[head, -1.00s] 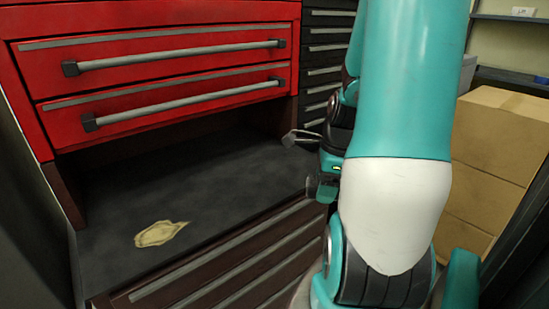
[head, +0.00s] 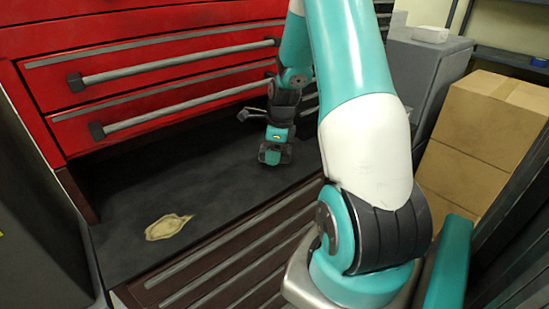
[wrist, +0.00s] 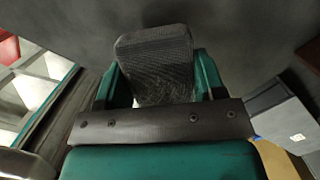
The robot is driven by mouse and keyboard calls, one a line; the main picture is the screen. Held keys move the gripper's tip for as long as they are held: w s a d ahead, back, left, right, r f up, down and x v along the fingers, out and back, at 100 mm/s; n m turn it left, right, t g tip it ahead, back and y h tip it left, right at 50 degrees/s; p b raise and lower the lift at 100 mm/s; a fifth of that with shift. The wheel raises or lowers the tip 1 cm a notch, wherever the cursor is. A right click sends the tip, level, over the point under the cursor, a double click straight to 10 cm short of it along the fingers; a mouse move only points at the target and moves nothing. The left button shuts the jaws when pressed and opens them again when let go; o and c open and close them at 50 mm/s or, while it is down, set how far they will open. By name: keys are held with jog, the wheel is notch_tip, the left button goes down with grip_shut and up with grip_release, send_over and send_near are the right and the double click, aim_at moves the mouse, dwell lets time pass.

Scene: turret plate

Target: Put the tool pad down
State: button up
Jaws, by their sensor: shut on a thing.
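The tool pad (wrist: 155,62), a dark grey block with a mesh-like face, is between the two teal fingers of my gripper (wrist: 157,85) in the wrist view. My gripper is shut on it. In the head view my gripper (head: 274,156) is low over the right part of the dark worktop (head: 215,180), under the red drawers. The pad is too small and dark there to make out clearly. I cannot tell whether it touches the worktop.
Red drawers (head: 170,68) with long grey handles overhang the back of the worktop. A flat tan patch (head: 168,227) lies at the front left. Brown drawer fronts (head: 220,260) are below the edge. Cardboard boxes (head: 490,125) stand at the right. The worktop's middle is clear.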

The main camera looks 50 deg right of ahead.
aim_at(275, 169)
notch_tip(275, 169, down, 3)
jog(key=shift+s+f+p, duration=0.15)
jog(key=shift+f+p, duration=0.05)
jog(key=shift+p, duration=0.1)
jog(key=shift+s+a+f+b, duration=0.2)
jog(key=shift+f+b, duration=0.2)
jog(key=shift+f, duration=0.25)
jog(key=o, duration=0.8)
jog(key=shift+f, duration=0.1)
jog(key=shift+o, duration=0.5)
jog(key=shift+s, duration=0.1)
jog(key=r, duration=0.9)
jog(key=shift+s+d, duration=0.2)
jog(key=shift+d, duration=0.2)
